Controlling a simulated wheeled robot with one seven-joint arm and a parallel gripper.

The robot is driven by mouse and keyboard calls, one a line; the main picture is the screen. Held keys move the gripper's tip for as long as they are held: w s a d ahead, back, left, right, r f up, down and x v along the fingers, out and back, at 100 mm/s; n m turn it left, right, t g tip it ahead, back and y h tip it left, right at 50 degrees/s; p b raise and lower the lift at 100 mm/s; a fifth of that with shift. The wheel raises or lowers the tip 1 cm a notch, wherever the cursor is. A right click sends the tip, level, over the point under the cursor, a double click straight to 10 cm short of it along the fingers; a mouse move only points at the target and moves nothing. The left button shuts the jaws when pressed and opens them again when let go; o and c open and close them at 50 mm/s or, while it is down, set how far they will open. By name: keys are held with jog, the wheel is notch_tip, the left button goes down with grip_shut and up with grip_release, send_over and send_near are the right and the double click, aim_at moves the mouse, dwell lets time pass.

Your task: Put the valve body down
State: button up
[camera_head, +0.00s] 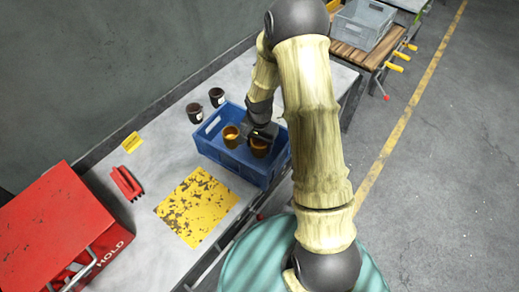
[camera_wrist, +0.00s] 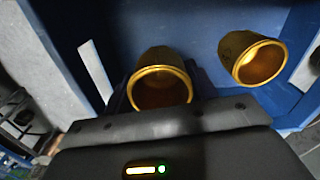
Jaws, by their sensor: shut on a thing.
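A brass-gold, cup-shaped valve body (camera_head: 260,148) is in my gripper (camera_head: 261,138), inside the outline of the blue crate (camera_head: 232,172). In the wrist view this valve body (camera_wrist: 161,88) shows its open round mouth, in front of the dark gripper body. The fingers are mostly hidden. A second gold cup-shaped part (camera_head: 231,137) stands in the crate to the left of the held one; in the wrist view it (camera_wrist: 254,58) is at the right, apart from it. I cannot tell whether the held part touches the crate floor.
Two dark jars (camera_head: 217,97) stand behind the crate. A worn yellow plate (camera_head: 197,207), a red brush-like item (camera_head: 127,183) and a yellow sign (camera_head: 132,141) are on the grey table. A red HOLD box (camera_head: 50,230) is at the left. Bare tabletop lies left of the crate.

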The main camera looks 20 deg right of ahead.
jog(key=shift+f+p, duration=0.4)
jog(key=shift+f, duration=1.4)
jog(key=shift+f, duration=0.2)
jog(key=o, duration=1.4)
jog(key=shift+c, duration=0.2)
jog(key=shift+r, duration=0.2)
notch_tip(320, 180, up, 12)
jog(key=b, duration=0.2)
jog(key=shift+b, duration=0.35)
jog(key=s+r+n+t, duration=0.2)
jog(key=s+r+n, duration=0.6)
jog(key=s, duration=0.6)
jog(key=shift+t, duration=0.3)
